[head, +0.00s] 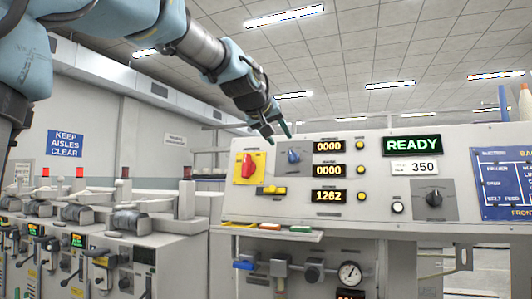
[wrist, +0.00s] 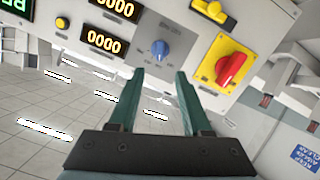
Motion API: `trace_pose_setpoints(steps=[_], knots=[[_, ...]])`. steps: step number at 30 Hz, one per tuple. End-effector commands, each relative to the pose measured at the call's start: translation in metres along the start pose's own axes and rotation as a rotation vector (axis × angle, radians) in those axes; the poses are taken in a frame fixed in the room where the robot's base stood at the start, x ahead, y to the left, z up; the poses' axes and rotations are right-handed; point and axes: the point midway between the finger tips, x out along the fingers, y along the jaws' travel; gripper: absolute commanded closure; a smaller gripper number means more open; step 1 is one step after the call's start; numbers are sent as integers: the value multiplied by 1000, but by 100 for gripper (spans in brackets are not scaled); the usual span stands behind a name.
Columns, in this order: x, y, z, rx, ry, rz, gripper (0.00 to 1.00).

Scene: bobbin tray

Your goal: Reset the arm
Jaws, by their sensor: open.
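My gripper (head: 278,136) is raised in front of the upper part of a grey control panel (head: 375,150), with its fingers pointing down and slightly right. In the wrist view my gripper (wrist: 160,74) has two green fingers spread apart with nothing between them. A blue knob (wrist: 161,50) on the panel shows just beyond the gap between the fingertips; in the head view the blue knob (head: 294,156) is just below the fingertips. A red rotary switch (head: 248,166) on a yellow plate is left of the knob. No contact with the panel is visible.
The panel has number displays (head: 328,171), a green READY sign (head: 412,145) and a black knob (head: 434,199). A narrow shelf (head: 270,233) juts out below. Grey machines (head: 140,250) stand at the left. Space above the panel is open.

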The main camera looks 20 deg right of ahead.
Motion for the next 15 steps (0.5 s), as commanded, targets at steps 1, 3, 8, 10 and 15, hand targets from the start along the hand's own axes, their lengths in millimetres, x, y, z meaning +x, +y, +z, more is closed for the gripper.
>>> trace_pose_setpoints(steps=[1, 3, 8, 10, 15], knots=[[0, 0, 0, 0, 0, 0, 51], [0, 0, 0, 0, 0, 0, 51], [4, -12, 6, 0, -18, -22, 51], [8, -33, 18, -1, -49, -59, 51], [16, -122, 78, -12, -192, -211, 51]])
